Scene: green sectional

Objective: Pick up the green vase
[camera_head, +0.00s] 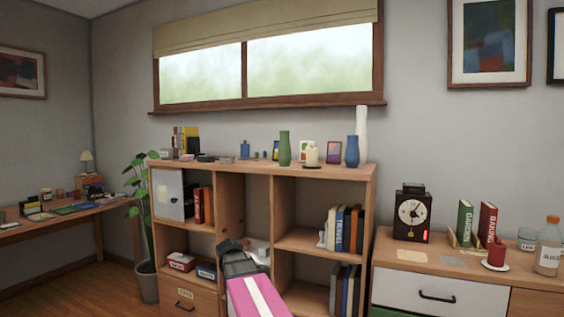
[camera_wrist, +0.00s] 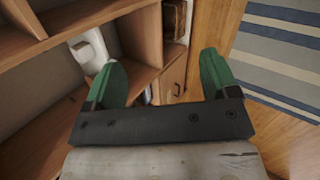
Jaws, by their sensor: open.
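The green vase (camera_head: 285,148) stands upright on top of the wooden shelf unit, near the front edge and left of a cream candle. In the wrist view my gripper (camera_wrist: 160,82) is open, with its two green fingers wide apart and nothing between them. It points at the shelf unit's compartments, and the green vase is not visible there. In the head view my pink arm with a white stripe reaches up in front of the lower shelves, well below the vase; the fingers are not clearly seen there.
On the shelf unit (camera_head: 325,172) a blue vase (camera_head: 352,151), a tall white vase (camera_head: 362,133), the candle (camera_head: 312,156) and picture frames stand right of the green vase. A white object (camera_wrist: 88,48) shows beside my left finger.

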